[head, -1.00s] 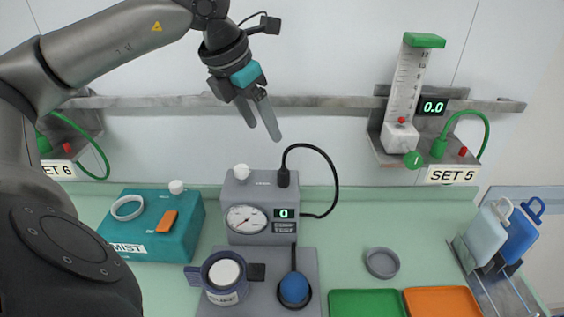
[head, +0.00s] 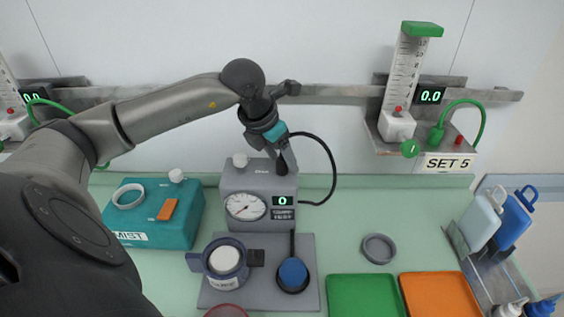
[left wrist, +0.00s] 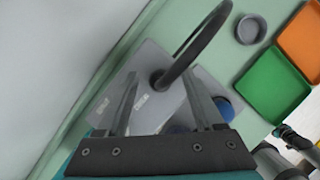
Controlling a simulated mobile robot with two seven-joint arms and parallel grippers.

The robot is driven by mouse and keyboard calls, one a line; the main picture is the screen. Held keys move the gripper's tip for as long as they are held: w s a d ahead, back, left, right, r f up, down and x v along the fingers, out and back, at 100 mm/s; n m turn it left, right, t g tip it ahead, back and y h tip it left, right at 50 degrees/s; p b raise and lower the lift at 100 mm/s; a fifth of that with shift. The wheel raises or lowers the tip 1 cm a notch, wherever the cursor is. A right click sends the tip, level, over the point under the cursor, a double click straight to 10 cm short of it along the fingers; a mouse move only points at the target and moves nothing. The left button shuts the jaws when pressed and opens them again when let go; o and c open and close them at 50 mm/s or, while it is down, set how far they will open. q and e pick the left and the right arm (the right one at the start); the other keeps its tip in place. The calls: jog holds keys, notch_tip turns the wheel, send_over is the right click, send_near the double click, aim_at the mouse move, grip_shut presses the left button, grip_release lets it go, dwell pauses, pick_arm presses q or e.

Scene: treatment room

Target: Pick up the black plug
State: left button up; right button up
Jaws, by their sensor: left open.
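The black plug (head: 282,167) stands upright in the top of the grey gauge unit (head: 235,180), at its right side. A black cable (head: 335,175) loops from it to the right. My left gripper (head: 288,158) is directly above the plug, pointing down and partly overlapping it in the head view. In the left wrist view the gripper (left wrist: 160,76) is open, with the plug (left wrist: 158,80) showing between its two fingers. I cannot tell how far the fingertips reach down beside it.
A teal MIST box (head: 145,222) stands left. A cuff-like holder (head: 224,259) and a blue bulb (head: 292,272) sit in front on a grey base. A grey ring (head: 379,249), green tray (head: 362,296) and orange tray (head: 440,295) lie right. A wall rail (head: 340,95) runs behind.

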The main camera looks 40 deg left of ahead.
pick_arm(q)
jog(key=shift+w+f, duration=0.15)
jog(key=shift+f, duration=0.25)
grip_shut()
dwell(0.4)
